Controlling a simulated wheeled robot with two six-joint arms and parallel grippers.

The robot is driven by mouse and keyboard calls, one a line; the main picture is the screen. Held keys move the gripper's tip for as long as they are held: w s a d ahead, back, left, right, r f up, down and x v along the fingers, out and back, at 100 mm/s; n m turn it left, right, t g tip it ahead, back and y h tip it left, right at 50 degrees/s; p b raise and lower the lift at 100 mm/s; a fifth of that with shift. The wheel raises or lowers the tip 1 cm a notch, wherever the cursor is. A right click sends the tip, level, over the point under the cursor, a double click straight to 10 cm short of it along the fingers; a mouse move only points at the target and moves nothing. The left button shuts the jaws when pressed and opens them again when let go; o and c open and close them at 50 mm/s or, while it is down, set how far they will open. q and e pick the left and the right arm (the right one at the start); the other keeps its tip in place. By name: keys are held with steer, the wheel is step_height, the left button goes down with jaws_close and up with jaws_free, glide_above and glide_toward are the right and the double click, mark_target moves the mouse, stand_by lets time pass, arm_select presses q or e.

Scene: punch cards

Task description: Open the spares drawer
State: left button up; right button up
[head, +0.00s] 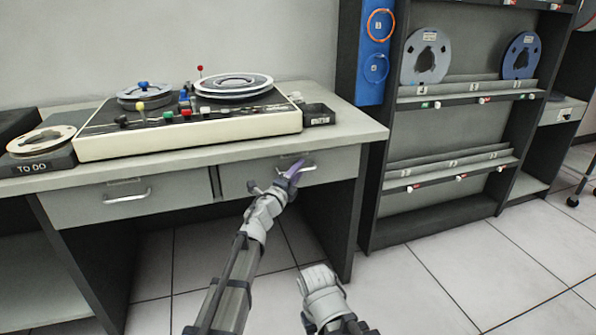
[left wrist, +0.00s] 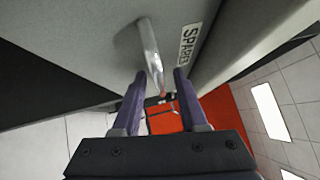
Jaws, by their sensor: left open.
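The spares drawer (head: 339,166) is the right-hand grey drawer under the worktop. Its front looks flush with the desk, so it appears shut. Its metal bar handle (left wrist: 151,50) and a white SPARES label (left wrist: 190,45) show close up in the left wrist view. My left gripper (head: 277,178) is at the drawer front, partly covering the handle in the head view. In the left wrist view its two dark fingers (left wrist: 160,76) are open, with the handle's near end between them. I cannot tell whether they touch it.
A second drawer (head: 110,203) with its own handle is to the left. The worktop (head: 345,128) holds a cream tape machine (head: 190,138), a reel on a TO DO stand and a small black tray. A reel rack (head: 450,150) stands at the right. The tiled floor in front is clear.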

arm_select(q)
steer(key=shift+c, duration=0.2)
jaws_close()
stand_by(1.1)
